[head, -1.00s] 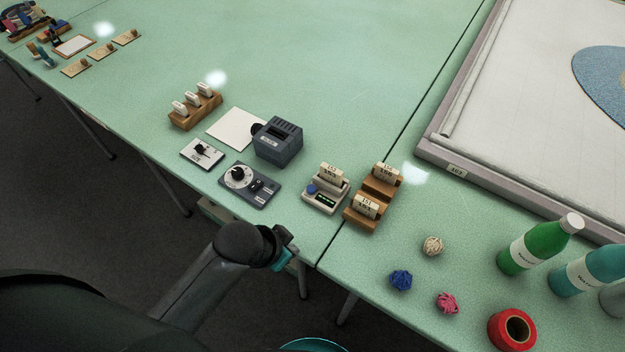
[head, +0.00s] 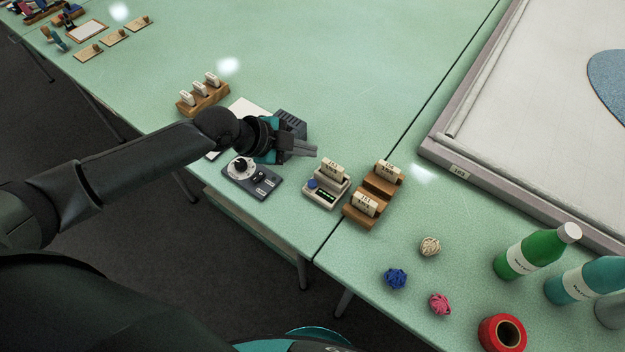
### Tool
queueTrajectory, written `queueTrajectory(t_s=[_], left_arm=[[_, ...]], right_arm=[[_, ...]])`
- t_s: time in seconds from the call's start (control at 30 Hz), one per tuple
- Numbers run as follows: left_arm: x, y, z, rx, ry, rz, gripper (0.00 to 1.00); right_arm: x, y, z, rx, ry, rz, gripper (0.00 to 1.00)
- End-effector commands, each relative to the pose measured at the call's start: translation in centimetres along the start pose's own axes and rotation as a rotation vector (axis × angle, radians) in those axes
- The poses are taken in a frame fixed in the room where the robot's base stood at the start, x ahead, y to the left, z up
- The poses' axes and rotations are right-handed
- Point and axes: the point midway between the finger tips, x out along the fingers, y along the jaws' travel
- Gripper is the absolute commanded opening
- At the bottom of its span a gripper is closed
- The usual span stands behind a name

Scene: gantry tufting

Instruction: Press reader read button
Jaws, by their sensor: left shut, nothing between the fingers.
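The reader (head: 326,194) is a small pale grey box near the table's front edge. It has a blue round button (head: 312,184) on its left, a dark display with green marks (head: 326,196), and a white labelled block (head: 334,169) standing at its back. My left gripper (head: 314,152) is shut and empty, its fingers pointing right. In the picture its fingertips are just above and behind the reader, apart from the button; its height over the table is hard to tell. My right gripper is not in view.
A dial box (head: 252,178) stands left of the reader. A wooden holder (head: 359,217) with labelled blocks stands close on its right. A dark grey box (head: 291,122) is partly hidden behind my gripper.

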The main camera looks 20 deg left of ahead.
Motion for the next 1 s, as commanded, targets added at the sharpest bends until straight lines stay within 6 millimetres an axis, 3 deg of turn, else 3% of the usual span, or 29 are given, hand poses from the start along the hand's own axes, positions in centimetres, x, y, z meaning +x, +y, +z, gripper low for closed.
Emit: queueTrajectory(t_s=[0.47, 1.0], left_arm=[[0.6, 0.5, 0.4, -0.003, -0.001, 0.001, 0.00], [4.6, 3.4, 3.3, -0.003, -0.001, 0.001, 0.00]], right_arm=[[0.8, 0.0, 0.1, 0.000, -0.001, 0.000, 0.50], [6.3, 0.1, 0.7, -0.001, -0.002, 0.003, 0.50]])
